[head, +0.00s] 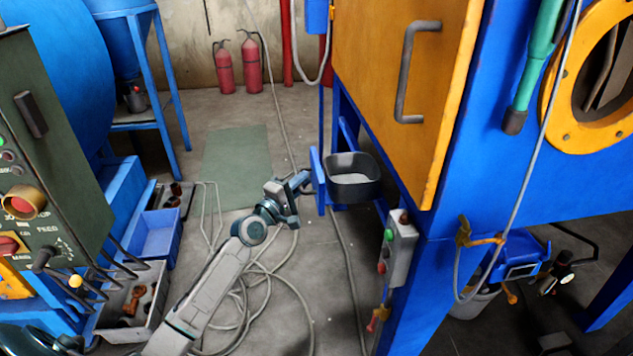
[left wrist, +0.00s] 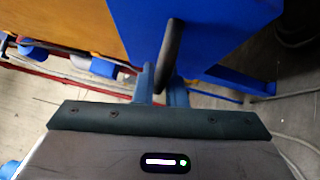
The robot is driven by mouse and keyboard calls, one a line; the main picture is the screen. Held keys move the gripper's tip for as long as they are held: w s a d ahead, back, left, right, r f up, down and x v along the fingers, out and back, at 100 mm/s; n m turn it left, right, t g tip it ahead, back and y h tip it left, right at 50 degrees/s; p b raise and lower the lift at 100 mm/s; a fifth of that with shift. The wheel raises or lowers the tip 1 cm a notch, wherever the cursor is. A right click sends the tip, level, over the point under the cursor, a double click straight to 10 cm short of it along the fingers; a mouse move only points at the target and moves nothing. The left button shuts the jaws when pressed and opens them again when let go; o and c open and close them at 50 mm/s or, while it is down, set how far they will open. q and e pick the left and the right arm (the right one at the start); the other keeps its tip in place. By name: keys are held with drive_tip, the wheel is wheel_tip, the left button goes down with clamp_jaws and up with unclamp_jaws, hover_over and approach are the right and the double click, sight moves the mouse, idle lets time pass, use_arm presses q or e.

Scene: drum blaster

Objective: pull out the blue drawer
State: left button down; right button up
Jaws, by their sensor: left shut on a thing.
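The blue drawer (head: 317,182) shows as a narrow upright blue front under the big blue machine, with a dark open tray (head: 352,187) behind it. The tray stands out past the machine's side. My left gripper (head: 301,181) is at the outer face of the drawer front. In the left wrist view, the blue drawer front (left wrist: 205,30) fills the upper middle, and its dark bar handle (left wrist: 170,45) stands between the fingers of my left gripper (left wrist: 160,92). The gripper is shut on this handle. My right gripper is not in view.
The machine's orange door (head: 385,60) is above the drawer. A grey control box (head: 397,253) hangs on the machine's near leg. Loose cables (head: 285,290) lie on the floor around my left arm. Blue and grey bins (head: 155,235) stand at left.

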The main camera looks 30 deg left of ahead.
use_arm(q)
drive_tip(key=shift+s+a, duration=0.15)
drive_tip(key=shift+a, duration=0.05)
drive_tip(key=c, duration=1.5)
unclamp_jaws()
drive_tip(key=p+v, duration=0.1)
drive_tip(key=v, duration=1)
drive_tip(key=shift+d, duration=0.15)
